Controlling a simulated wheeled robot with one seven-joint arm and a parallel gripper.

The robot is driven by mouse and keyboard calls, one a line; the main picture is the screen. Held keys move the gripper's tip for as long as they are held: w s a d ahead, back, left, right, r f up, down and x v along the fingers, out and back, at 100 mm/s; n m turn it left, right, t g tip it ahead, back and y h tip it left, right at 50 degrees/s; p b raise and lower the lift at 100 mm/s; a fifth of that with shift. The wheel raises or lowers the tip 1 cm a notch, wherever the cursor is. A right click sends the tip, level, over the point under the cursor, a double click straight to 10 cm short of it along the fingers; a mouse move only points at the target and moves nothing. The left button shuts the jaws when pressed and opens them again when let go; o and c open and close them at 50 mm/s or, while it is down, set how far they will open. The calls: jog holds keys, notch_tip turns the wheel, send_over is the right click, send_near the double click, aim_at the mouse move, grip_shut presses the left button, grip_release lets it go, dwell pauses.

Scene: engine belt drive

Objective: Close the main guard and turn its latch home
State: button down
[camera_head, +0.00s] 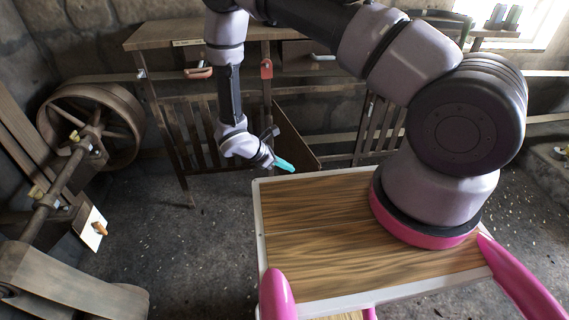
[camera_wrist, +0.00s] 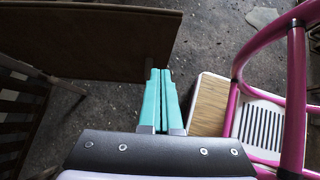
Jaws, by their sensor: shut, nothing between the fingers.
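A slatted wooden guard (camera_head: 190,135) stands under the bench at the back, left of my gripper. A brown panel (camera_head: 298,148) stands at an angle just behind my gripper, and I cannot tell which of the two is the main guard. The panel fills the upper left of the wrist view (camera_wrist: 90,38), with slats (camera_wrist: 22,100) at the left edge. A red fitting (camera_head: 266,68) on the post above may be the latch; its state is unclear. My gripper (camera_head: 289,167) has teal fingers, shut and empty, pointing right. In the wrist view the fingers (camera_wrist: 158,85) appear apart from the panel.
A large wheel (camera_head: 95,125) and shaft stand at the left, with a white plate (camera_head: 90,228) bearing an orange knob. The bench (camera_head: 160,36) runs along the back wall. More slats (camera_head: 380,125) stand right of the panel. The floor (camera_head: 190,260) at centre left is clear.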

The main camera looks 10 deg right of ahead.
jog(key=w+d+f, duration=0.1)
jog(key=d+f, duration=0.2)
jog(key=d, duration=0.4)
jog(key=shift+w+d+f, duration=0.3)
jog(key=shift+w+f, duration=0.1)
